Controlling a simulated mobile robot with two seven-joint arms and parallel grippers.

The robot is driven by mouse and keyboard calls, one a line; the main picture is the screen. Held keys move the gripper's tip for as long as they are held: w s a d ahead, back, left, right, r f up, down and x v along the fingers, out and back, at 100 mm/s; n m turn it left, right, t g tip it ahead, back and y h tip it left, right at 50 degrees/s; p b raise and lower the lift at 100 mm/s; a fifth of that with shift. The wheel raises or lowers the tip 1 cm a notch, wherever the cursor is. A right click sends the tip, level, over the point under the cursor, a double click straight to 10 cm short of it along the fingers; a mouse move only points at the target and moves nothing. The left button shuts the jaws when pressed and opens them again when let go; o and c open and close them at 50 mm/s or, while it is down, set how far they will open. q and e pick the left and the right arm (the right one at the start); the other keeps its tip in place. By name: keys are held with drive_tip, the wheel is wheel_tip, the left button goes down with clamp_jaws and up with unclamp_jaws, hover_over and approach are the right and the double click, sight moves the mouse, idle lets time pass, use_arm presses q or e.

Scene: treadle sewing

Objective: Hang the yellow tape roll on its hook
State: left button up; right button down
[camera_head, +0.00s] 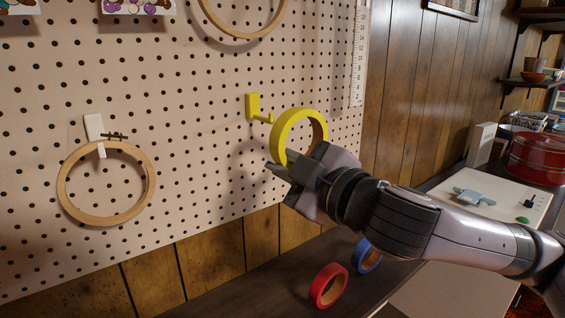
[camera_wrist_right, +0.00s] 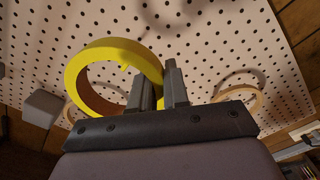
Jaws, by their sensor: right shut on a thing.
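The yellow tape roll (camera_head: 283,128) is held upright by my right gripper (camera_head: 279,168), off the surface below. The fingers are shut on the lower part of the roll's ring. In the right wrist view the roll (camera_wrist_right: 88,63) rises at the left of the fingers (camera_wrist_right: 160,88). The yellow hook (camera_head: 254,108) is on the pegboard, just left of the roll in the head view. Its peg tip points toward the roll's left edge; I cannot tell the depth gap. My left gripper is not in view.
A red tape roll (camera_head: 329,286) and a blue tape roll (camera_head: 367,256) stand on the dark surface below. A wooden hoop (camera_head: 66,190) hangs on a white hook (camera_head: 94,127) at left. Another hoop (camera_head: 240,34) is above. A ruler (camera_head: 358,60) is at the board's right edge.

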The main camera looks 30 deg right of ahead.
idle(0.5)
drive_tip(key=shift+w, duration=0.25)
drive_tip(key=p, duration=0.1)
approach(239, 143)
drive_tip(key=shift+w, duration=0.8)
drive_tip(key=shift+w+a+p, duration=0.2)
drive_tip(key=shift+w+p, duration=0.2)
drive_tip(key=shift+w, duration=0.65)
drive_tip(key=shift+w+a+p, duration=0.2)
drive_tip(key=shift+w+p, duration=0.15)
drive_tip(key=shift+w, duration=0.75)
drive_tip(key=shift+f+b, duration=0.55)
drive_tip(key=shift+f, duration=0.25)
drive_tip(key=c, duration=1)
unclamp_jaws()
drive_tip(key=shift+c, duration=0.2)
